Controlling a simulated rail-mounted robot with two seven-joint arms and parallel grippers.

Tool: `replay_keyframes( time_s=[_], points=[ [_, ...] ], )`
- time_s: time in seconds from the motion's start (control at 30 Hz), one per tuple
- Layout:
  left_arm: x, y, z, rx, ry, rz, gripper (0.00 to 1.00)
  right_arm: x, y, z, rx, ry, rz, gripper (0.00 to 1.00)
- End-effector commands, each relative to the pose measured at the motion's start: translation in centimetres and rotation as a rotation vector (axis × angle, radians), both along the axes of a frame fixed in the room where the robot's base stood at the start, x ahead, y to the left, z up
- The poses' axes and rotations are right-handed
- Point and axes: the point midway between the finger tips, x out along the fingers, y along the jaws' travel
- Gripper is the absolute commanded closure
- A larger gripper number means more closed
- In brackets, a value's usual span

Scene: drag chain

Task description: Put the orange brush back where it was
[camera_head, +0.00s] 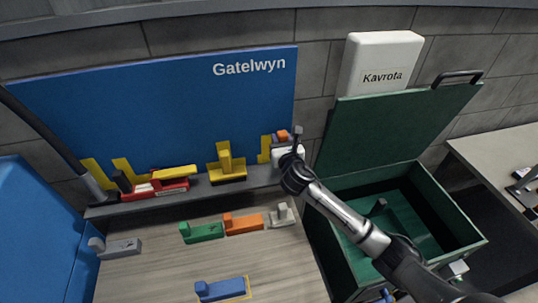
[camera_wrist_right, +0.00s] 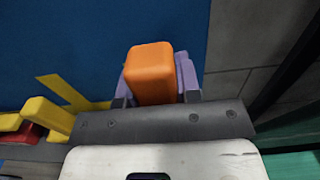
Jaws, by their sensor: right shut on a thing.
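My right gripper (camera_head: 283,139) is at the right end of the grey shelf, in front of the blue board. In the right wrist view its jaws (camera_wrist_right: 155,88) are shut on an orange block (camera_wrist_right: 152,72), with purple pieces on both sides. The orange block also shows small in the head view (camera_head: 283,135). A yellow holder (camera_head: 264,151) stands just left of the gripper; whether the block touches it is hidden. Another orange piece, brush-like with a raised end (camera_head: 245,223), lies on the table between a green one (camera_head: 203,232) and a grey one (camera_head: 281,216).
On the shelf (camera_head: 240,185) stand a red piece (camera_head: 172,188) and a yellow piece (camera_head: 226,160). A blue piece (camera_head: 222,289) and a grey piece (camera_head: 116,247) lie on the table. An open green box (camera_head: 463,233) is at the right, its lid raised against the wall.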

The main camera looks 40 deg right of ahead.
Motion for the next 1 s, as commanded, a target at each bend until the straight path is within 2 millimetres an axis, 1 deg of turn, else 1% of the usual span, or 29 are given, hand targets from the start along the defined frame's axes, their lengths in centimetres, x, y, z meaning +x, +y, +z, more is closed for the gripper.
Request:
replay_keyframes(
  time_s=[0.03,0.1,0.3,0.43,0.53,0.8,1.0],
  points=[
    [0.0,0.0,-0.3,0.001,0.001,-0.001,0.39,0.8,0.5,-0.7,0.003,0.000,-0.002,1.00],
    [0.0,0.1,-0.5,0.002,0.001,0.000,0.39,1.5,1.2,-1.2,0.002,0.000,0.000,1.00],
    [0.0,0.2,-0.8,0.008,0.001,-0.005,0.39,2.8,2.0,-2.1,-0.001,0.000,-0.001,1.00],
    [0.0,0.4,-0.9,0.014,0.001,-0.008,0.39,3.0,2.2,-2.3,-0.001,0.000,0.000,1.00],
    [0.0,0.5,-1.1,0.016,0.001,-0.010,0.39,3.0,2.2,-3.0,-0.001,0.000,-0.001,1.00],
    [0.0,0.4,-2.0,0.015,0.001,-0.009,0.39,3.0,2.2,-6.2,-0.001,0.002,-0.001,1.00],
    [0.0,0.3,-1.9,0.009,0.001,-0.005,0.39,3.0,2.2,-6.2,-0.002,0.000,-0.001,1.00]
  ],
)
